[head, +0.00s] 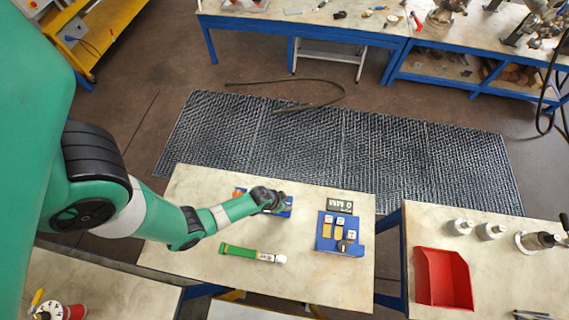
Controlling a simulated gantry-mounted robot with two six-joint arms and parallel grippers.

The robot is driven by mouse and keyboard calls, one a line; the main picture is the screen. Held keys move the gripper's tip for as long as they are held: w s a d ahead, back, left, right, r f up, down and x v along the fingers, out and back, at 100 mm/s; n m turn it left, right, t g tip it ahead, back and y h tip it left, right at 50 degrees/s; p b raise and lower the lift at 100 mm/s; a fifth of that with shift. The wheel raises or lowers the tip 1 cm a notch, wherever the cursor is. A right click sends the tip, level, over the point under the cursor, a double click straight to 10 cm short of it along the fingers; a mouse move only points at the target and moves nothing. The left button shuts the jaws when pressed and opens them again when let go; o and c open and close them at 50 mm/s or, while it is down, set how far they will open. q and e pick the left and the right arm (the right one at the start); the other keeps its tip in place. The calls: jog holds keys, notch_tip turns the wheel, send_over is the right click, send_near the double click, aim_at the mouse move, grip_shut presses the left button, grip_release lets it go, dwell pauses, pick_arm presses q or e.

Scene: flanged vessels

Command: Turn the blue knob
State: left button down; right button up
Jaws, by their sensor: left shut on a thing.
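My left arm reaches in from the left over the pale table, and my left gripper (276,203) is down at a small blue panel (287,213) with an orange patch at its left. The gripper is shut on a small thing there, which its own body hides. This fits the blue knob, but its colour and turn angle cannot be seen. My right gripper is not in view.
A second blue panel (326,244) with yellow and white switches and a dark knob (343,246) stands to the right, below a dark sign (339,206). A green and white tool (252,254) lies in front. A red bin (443,279) sits on the right table.

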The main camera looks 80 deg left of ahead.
pick_arm(q)
jog(key=shift+m+h, duration=0.3)
jog(key=shift+m, duration=0.5)
jog(key=c, duration=0.5)
grip_release()
jog(key=p+v, duration=0.6)
jog(key=v, duration=0.5)
jog(key=shift+s+r, duration=0.25)
jog(key=shift+r, duration=0.05)
